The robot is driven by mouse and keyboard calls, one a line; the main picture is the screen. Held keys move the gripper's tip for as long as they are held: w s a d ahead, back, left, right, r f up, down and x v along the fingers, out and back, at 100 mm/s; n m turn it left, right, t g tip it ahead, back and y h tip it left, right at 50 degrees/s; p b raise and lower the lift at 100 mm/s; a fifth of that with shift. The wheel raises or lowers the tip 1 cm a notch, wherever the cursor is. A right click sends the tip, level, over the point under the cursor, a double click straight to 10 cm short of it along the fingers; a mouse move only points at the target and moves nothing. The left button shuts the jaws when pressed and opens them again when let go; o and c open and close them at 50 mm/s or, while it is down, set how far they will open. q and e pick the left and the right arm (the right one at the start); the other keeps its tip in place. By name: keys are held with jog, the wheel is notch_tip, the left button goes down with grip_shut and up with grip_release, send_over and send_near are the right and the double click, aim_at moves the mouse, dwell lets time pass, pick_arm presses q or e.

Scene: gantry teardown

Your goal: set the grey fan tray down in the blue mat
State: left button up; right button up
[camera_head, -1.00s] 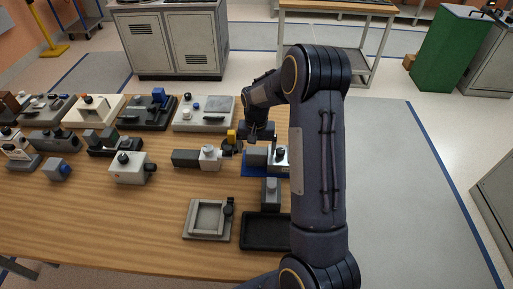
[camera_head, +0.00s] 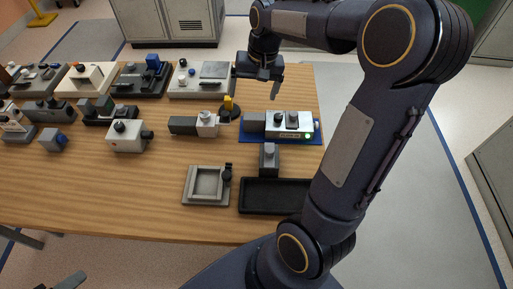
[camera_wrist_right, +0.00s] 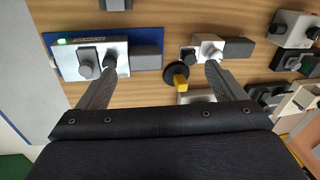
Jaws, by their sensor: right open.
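The blue mat (camera_head: 274,140) lies at the right side of the wooden table. On it rests a silver box (camera_head: 286,125) with dark and grey knobs and a green light; a dark grey block (camera_head: 255,122) touches its left end. I take these for the grey fan tray, but cannot tell whether they are one piece. In the right wrist view the silver box (camera_wrist_right: 83,59) and the mat (camera_wrist_right: 60,34) show at upper left. My right gripper (camera_head: 255,92) is open and empty, above and behind the mat. A grey tip at the lower left edge may be my left gripper (camera_head: 66,283).
A yellow handle on a black disc (camera_head: 229,109) stands left of the mat, beside a grey-and-white block (camera_head: 190,124). A grey block with a knob (camera_head: 269,159), a black tray (camera_head: 274,208) and a grey square frame (camera_head: 195,198) are in front. Several fixtures fill the left side.

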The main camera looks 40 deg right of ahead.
jog(key=s+a+n+t+y, duration=0.1)
jog(key=s+a+n+t, duration=0.1)
jog(key=s+a, duration=0.5)
jog(key=s+a+n+t+y, duration=0.1)
jog(key=s+a+n+t, duration=0.1)
jog(key=s+a, duration=0.5)
jog(key=s+n, duration=0.1)
jog(key=s, duration=0.4)
jog(key=shift+s+r, duration=0.2)
jog(key=shift+r, duration=0.2)
